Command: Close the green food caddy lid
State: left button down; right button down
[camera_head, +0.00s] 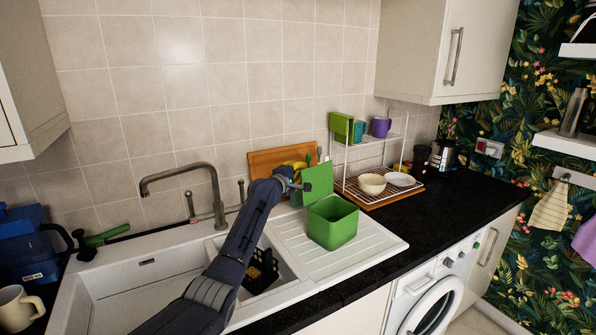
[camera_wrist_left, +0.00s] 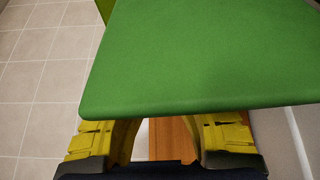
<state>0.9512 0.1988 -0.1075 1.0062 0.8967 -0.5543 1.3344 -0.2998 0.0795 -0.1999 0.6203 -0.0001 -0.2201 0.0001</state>
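The green food caddy (camera_head: 332,222) stands on the sink's white draining board. Its green lid (camera_head: 318,181) is open and stands up at the caddy's back edge. My left gripper (camera_head: 297,171) is at the lid's left side, close to its upper part. In the left wrist view the lid (camera_wrist_left: 200,55) fills the upper middle and hides the tips of my left gripper's yellow fingers (camera_wrist_left: 162,135). The fingers are spread with a gap between them, and I cannot tell whether they touch the lid. My right gripper is not in view.
A white wire rack (camera_head: 376,165) with cups and bowls stands right of the caddy. A wooden board (camera_head: 265,162) leans on the tiled wall behind. The tap (camera_head: 215,195) rises left of my arm. Dark worktop (camera_head: 450,200) is clear at the right.

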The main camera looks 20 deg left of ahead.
aim_at(320, 171)
pick_arm(q)
jog(key=shift+s+d, duration=0.15)
dwell(0.5)
jog(key=shift+s+d+r+m+t, duration=0.2)
jog(key=shift+s+d+r+m, duration=0.2)
jog(key=shift+d+m, duration=0.25)
jog(key=shift+s+d+r+m+t, duration=0.2)
jog(key=shift+s+d+r+m, duration=0.1)
jog(key=shift+d+r+m, duration=0.25)
jog(key=s+d+m, duration=0.1)
jog(key=d+m, duration=0.1)
jog(key=s+d+m+t+h, duration=0.1)
jog(key=m, duration=0.1)
jog(key=s+d+r+m, duration=0.1)
jog(key=d+m, duration=0.1)
jog(key=m, duration=0.1)
jog(key=shift+s+d+t+h, duration=0.3)
jog(key=s+d+f+m+h, duration=0.2)
jog(key=d+m, duration=0.3)
jog(key=m, duration=0.3)
jog(key=shift+s+d+f+m+h, duration=0.3)
jog(key=shift+s+d+f+h, duration=0.05)
jog(key=shift+s+h, duration=0.4)
jog(key=shift+r, duration=0.15)
